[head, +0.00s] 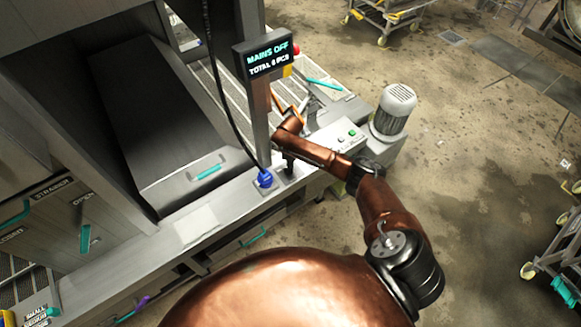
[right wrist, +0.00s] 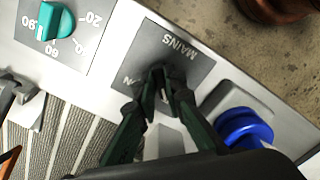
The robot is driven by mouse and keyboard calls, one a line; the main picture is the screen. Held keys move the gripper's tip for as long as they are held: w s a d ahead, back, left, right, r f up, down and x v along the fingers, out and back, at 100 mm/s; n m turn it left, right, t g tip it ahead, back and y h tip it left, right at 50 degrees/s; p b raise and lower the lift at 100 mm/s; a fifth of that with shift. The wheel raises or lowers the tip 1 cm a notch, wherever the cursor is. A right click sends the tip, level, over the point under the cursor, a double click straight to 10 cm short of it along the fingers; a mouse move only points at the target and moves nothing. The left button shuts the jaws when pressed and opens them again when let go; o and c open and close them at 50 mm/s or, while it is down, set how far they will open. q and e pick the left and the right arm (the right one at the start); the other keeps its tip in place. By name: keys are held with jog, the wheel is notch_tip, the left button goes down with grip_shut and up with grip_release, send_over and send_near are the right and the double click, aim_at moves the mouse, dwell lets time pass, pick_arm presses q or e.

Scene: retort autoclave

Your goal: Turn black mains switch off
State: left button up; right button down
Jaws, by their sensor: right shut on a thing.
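The black mains switch (right wrist: 158,72) sits on a grey plate marked MAINS (right wrist: 182,46) in the right wrist view. My right gripper (right wrist: 166,90) is shut on the switch, with its dark green fingers on either side of it. In the head view my right gripper (head: 285,172) reaches the machine's front ledge, and the gripper and arm hide the switch. The display (head: 266,58) on the post reads MAINS OFF and TOTAL 0 PCS. My left gripper is out of view.
A blue knob (right wrist: 243,127) stands close beside the gripper; it also shows in the head view (head: 265,178). A teal dial (right wrist: 55,20) is on the same panel. A black cable (head: 222,95) hangs nearby. A grey motor (head: 393,110) stands right of the panel.

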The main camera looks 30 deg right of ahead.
jog(key=c, duration=2)
grip_release()
jog(key=shift+r, duration=0.1)
notch_tip(320, 180, up, 12)
jog(key=shift+f, duration=0.1)
